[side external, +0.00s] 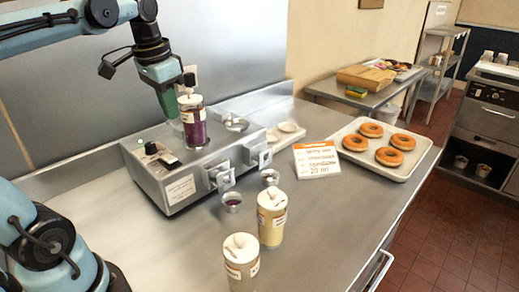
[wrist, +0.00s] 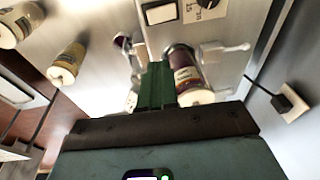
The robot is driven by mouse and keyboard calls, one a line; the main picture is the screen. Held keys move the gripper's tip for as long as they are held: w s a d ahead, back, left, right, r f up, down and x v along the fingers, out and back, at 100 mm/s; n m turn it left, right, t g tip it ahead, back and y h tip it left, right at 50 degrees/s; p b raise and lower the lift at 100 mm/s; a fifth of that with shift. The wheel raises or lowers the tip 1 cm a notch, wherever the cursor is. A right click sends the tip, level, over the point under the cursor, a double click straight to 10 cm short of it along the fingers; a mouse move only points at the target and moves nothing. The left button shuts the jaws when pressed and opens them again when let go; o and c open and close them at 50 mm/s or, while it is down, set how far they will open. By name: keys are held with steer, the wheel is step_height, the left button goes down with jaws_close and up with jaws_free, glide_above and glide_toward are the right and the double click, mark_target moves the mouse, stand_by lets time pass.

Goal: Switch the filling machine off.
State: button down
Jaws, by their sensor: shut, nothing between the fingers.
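The filling machine (side external: 205,172) is a silver box on the steel counter, with a canister of purple filling (side external: 194,130) upright on top. In the wrist view, the pale rocker (wrist: 160,14) in a dark frame and the knob (wrist: 207,3) are at the top edge. The rocker's on or off state cannot be told. My gripper (side external: 171,115) is shut and empty, above the machine just left of the canister. Its green fingers (wrist: 152,85) show beside the canister in the wrist view.
Two canisters (side external: 271,218) (side external: 241,262) stand at the counter's front. Small metal cups (side external: 231,202) sit near the machine's nozzles. An order card (side external: 317,160) and a tray (side external: 408,172) of several doughnuts are at right. Bare counter lies left of the front canisters.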

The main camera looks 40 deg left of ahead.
steer(key=d+f+t, duration=0.4)
steer(key=d+f, duration=0.6)
steer(key=d, duration=0.1)
steer(key=shift+s+t+h, duration=0.2)
steer(key=shift+t+h, duration=0.1)
steer(key=shift+t, duration=0.1)
steer(key=c, duration=1.7)
jaws_free()
steer(key=shift+d+f, duration=0.2)
steer(key=shift+f, duration=0.1)
steer(key=o, duration=0.3)
steer(key=shift+a+r+n, duration=0.25)
steer(key=shift+n, duration=0.15)
steer(key=o, duration=0.5)
steer(key=a+r+n+g, duration=0.1)
steer(key=a+n, duration=0.1)
steer(key=a+r+n+g, duration=0.1)
steer(key=a+r+n, duration=0.1)
steer(key=n, duration=0.1)
steer(key=a+r+n+g, duration=0.1)
steer(key=a+r+n, duration=0.1)
steer(key=shift+w+a+y, duration=0.3)
steer(key=shift+w+y, duration=0.1)
step_height(320, 180, up, 6)
steer(key=n+g+h, duration=0.1)
steer(key=n+g, duration=0.3)
steer(key=n, duration=0.6)
glide_above(165, 155)
step_height(165, 155, down, 12)
steer(key=shift+d, duration=0.15)
